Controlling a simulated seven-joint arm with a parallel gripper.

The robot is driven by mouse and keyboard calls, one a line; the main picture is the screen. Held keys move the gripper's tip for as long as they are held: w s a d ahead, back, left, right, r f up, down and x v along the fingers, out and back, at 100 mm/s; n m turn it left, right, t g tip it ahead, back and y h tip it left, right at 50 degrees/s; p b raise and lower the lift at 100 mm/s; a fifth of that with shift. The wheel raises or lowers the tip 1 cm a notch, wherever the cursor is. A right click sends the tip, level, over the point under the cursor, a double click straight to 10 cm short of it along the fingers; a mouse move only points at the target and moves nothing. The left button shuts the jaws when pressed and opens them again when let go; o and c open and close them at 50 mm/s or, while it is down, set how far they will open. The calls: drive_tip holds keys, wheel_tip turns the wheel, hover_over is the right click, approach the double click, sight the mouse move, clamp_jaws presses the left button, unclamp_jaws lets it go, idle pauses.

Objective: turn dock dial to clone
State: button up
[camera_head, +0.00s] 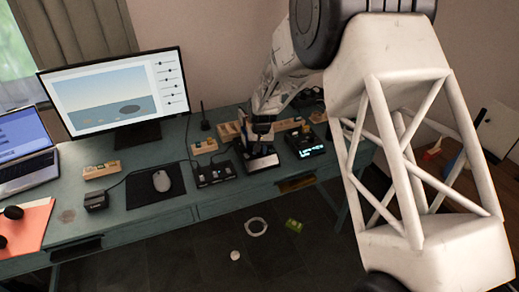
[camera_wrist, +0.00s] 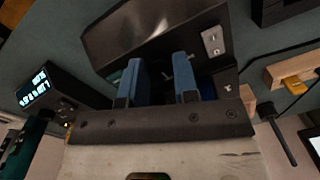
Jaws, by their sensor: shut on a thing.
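The dock is a dark box with a slanted face. It fills the top middle of the wrist view (camera_wrist: 145,25) and shows under my gripper in the head view (camera_head: 264,163). A small silver switch plate (camera_wrist: 212,41) is on its right part. My gripper (camera_wrist: 157,68) points at the dock, its two blue-padded fingers at the face. It is shut on the dock dial, which is mostly hidden between the fingers. The dial's setting and labels cannot be read. In the head view my arm hides much of the dock.
A black device with a lit display (camera_head: 312,150) stands just right of the dock. A black multi-socket box (camera_head: 214,173) stands to the left, with a mouse (camera_head: 161,181) on a dark pad farther left. A monitor (camera_head: 115,92) stands behind. Small wooden holders (camera_head: 203,147) are nearby.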

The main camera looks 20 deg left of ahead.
drive_tip(key=o, duration=0.9)
drive_tip(key=shift+r, duration=0.1)
drive_tip(key=shift+w+d+r, duration=0.1)
drive_tip(key=shift+d+r, duration=0.05)
drive_tip(key=shift+r, duration=3.6)
